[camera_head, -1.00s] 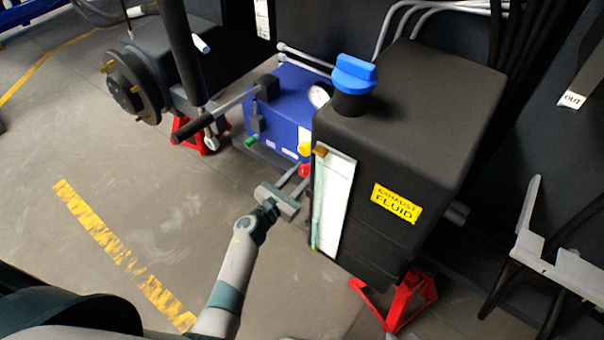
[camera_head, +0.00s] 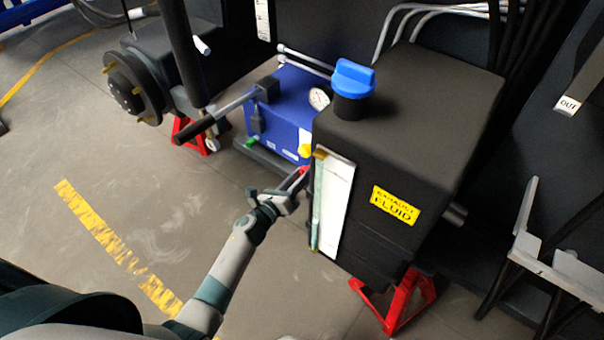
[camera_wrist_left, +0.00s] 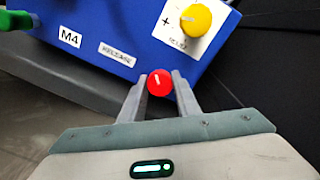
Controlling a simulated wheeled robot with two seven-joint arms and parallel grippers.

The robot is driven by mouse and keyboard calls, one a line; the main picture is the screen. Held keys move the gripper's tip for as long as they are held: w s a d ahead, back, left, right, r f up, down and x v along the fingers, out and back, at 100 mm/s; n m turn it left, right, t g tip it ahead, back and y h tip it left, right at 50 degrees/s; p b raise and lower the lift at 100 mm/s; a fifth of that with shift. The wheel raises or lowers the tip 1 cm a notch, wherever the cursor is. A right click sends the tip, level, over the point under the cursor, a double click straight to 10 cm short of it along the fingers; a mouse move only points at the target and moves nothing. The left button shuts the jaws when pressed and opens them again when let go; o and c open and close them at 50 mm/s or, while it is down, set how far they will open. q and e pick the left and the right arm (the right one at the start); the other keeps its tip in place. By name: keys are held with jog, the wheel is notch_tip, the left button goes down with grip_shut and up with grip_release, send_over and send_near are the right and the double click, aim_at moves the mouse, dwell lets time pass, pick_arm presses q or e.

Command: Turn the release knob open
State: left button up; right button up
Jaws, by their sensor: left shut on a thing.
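The red release knob (camera_wrist_left: 159,83) sits at the lower front of the blue pump unit, below a label reading RELEASE (camera_wrist_left: 117,55). My left gripper (camera_wrist_left: 160,88) is shut on the knob, one finger at each side. A white mark on the knob's face points up, leaning slightly left, in the left wrist view. In the head view my left gripper (camera_head: 302,177) reaches the knob from the front, and only a little red shows between the fingers. The blue pump unit (camera_head: 277,117) stands behind it. My right gripper is not in view.
A yellow relief knob (camera_wrist_left: 196,19) is close to the red one. A green part (camera_head: 251,142) and a black-gripped lever (camera_head: 195,127) are to the left. The black exhaust fluid tank (camera_head: 425,110) with a pale gauge strip (camera_head: 334,205) stands just right of my gripper.

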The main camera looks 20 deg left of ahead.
pick_arm(q)
jog(key=shift+a+f+n+h+p, duration=0.2)
jog(key=shift+n+p, duration=0.8)
jog(key=shift+n, duration=5.55)
jog(key=shift+d+f+n+h+p, duration=0.2)
jog(key=shift+n+p, duration=0.75)
jog(key=shift+n, duration=5.6)
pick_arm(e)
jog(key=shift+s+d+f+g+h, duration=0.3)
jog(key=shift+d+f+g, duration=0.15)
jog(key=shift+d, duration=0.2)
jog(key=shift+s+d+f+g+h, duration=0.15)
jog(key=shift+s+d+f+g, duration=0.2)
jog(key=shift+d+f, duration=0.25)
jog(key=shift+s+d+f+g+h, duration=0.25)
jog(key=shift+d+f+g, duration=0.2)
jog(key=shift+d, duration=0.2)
pick_arm(q)
jog(key=shift+r, duration=0.15)
jog(key=o, duration=1)
jog(key=shift+o, duration=0.2)
jog(key=shift+s+a, duration=0.1)
jog(key=shift+s, duration=0.05)
